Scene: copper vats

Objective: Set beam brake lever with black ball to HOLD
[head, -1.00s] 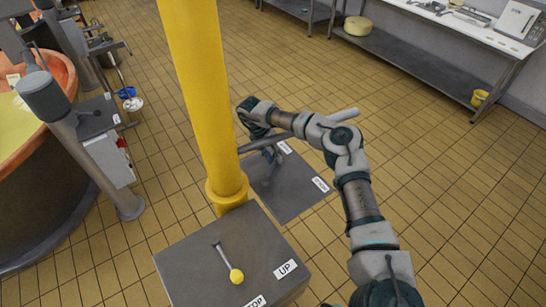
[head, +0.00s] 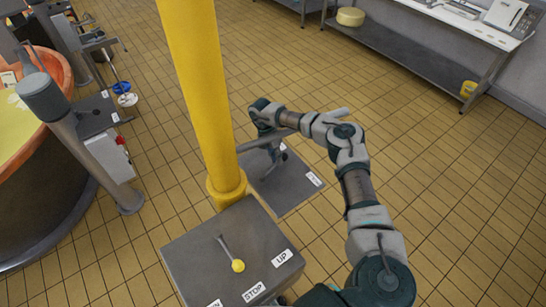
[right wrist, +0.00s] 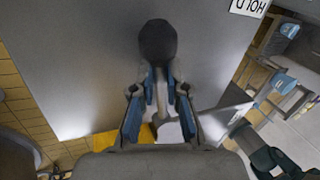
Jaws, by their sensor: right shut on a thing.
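The lever's black ball (right wrist: 157,42) stands out past my fingertips in the right wrist view, with its stem between the fingers. My right gripper (right wrist: 158,90) is shut on this lever. A white label reading HOLD (right wrist: 249,5) is on the grey plate up and right of the ball, apart from it. In the head view my right gripper (head: 274,153) is small, over a grey plate (head: 287,191) just right of the yellow post; the ball is too small to make out there. A label (head: 314,179) on that plate is unreadable. My left gripper is not in view.
A thick yellow post (head: 201,90) stands close left of my right gripper. In front is a grey box (head: 200,265) with a yellow-ball lever (head: 238,265) and labels STOP and UP. A copper vat (head: 25,190) is at left, a bench (head: 440,45) at the back right. Tiled floor is open at right.

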